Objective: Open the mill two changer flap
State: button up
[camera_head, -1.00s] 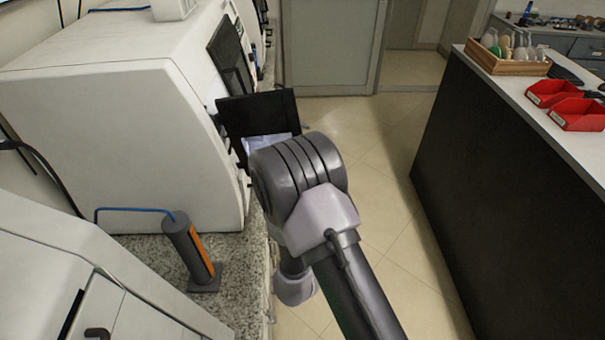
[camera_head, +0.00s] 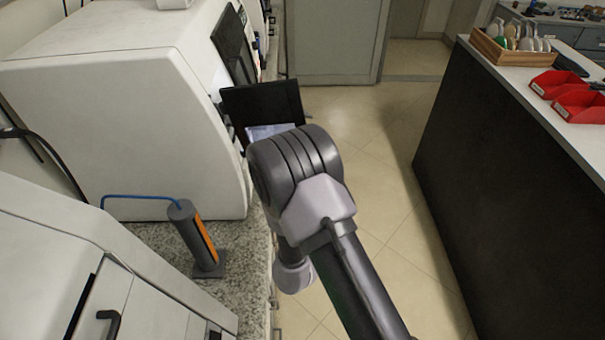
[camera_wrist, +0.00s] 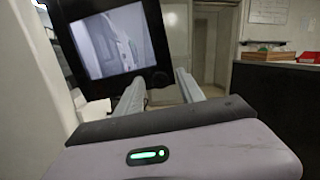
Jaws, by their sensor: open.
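A large white machine (camera_head: 120,110) stands on the counter at the left in the head view. A dark panel (camera_head: 233,42) is on its front, and a black-framed screen (camera_head: 262,100) sticks out from it. I cannot tell which machine is mill two, and I cannot make out the changer flap. My gripper (camera_wrist: 158,86) is open and empty in the wrist view, its two fingers pointing forward. The screen (camera_wrist: 118,42) is above and to the left of the fingers there; I cannot tell whether they touch. My arm hides the gripper in the head view.
A dark cylinder with an orange stripe (camera_head: 205,240) and a blue hose stands on the granite counter (camera_head: 245,270). Another white machine with a black handle (camera_head: 110,325) is at bottom left. A dark-sided bench (camera_head: 500,190) is at right. The floor (camera_head: 385,180) between is clear.

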jog(key=d+p+v, duration=0.1)
jog(key=p+v, duration=0.1)
jog(key=v, duration=1)
jog(key=shift+a, duration=0.45)
